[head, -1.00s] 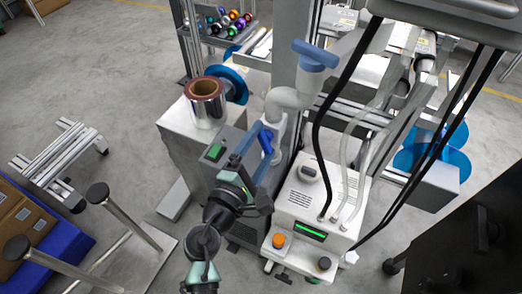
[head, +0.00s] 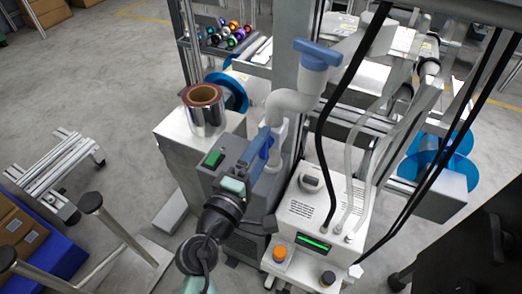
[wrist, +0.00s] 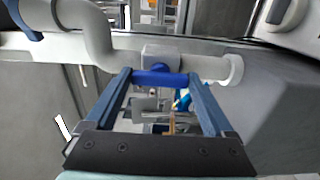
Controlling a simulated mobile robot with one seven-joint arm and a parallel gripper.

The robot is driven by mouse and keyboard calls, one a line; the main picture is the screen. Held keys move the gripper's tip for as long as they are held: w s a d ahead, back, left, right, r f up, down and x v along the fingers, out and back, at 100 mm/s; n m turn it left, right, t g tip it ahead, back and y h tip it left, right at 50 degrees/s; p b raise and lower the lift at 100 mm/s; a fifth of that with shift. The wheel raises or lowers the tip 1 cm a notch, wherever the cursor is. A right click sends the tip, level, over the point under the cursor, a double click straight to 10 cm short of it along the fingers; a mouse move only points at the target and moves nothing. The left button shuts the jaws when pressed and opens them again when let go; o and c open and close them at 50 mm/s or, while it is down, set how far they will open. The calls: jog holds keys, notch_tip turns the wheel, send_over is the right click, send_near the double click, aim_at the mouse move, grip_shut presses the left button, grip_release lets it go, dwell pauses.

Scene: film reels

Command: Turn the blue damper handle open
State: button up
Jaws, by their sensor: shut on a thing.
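The blue damper handle (wrist: 160,78) is a short bar on a grey valve body in a light grey pipe (wrist: 215,67). In the wrist view it lies crosswise between the tips of my gripper (wrist: 160,80), one finger at each end. My gripper is shut on it. In the head view my gripper (head: 264,146) reaches up to the handle beside the pipe (head: 292,100), and its fingers hide part of the handle.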

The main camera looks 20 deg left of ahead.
jog(key=o, duration=1.1)
jog(key=s, duration=1.3)
jog(key=shift+a, duration=0.2)
